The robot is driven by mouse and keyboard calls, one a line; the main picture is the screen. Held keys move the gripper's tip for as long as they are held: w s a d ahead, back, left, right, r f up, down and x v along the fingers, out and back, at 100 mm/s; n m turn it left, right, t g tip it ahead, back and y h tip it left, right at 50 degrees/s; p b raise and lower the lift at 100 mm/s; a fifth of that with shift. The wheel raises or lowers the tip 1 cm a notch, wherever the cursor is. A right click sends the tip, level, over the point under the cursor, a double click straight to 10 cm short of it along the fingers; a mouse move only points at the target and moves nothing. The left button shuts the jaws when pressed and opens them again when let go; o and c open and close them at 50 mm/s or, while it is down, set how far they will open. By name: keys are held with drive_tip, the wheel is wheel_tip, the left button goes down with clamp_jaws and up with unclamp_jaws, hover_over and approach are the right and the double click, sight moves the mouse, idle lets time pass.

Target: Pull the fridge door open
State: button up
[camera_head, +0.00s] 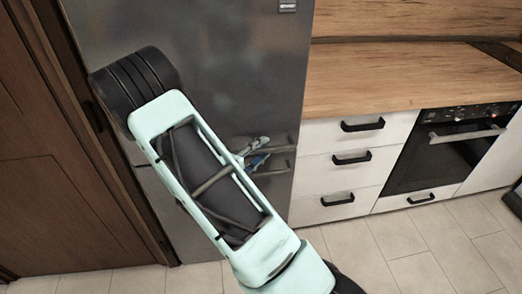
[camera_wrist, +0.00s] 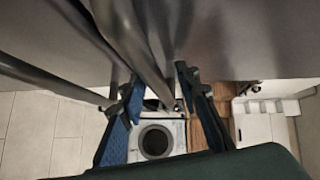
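The fridge (camera_head: 245,60) is a tall dark grey metal unit at the centre left of the head view. Its door fills the top of the wrist view as a grey surface (camera_wrist: 245,40), and it looks shut. My gripper (camera_head: 258,158) is close to the door front, partly hidden behind my mint arm. In the wrist view my gripper (camera_wrist: 160,92) has its two blue-padded fingers spread apart. A dark grey handle bar (camera_wrist: 130,40) runs down toward the gap between them. I cannot tell whether the fingers touch it. Most of the handle is hidden in the head view.
A brown wooden door (camera_head: 50,170) stands left of the fridge. White drawers (camera_head: 345,150) with black handles, an oven (camera_head: 450,150) and a wooden worktop (camera_head: 400,80) are at right. The tiled floor (camera_head: 440,250) in front of them is clear.

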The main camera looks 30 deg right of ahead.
drive_tip(key=shift+c, duration=0.2)
clamp_jaws()
drive_tip(key=shift+s+a, duration=0.1)
drive_tip(key=shift+s, duration=0.05)
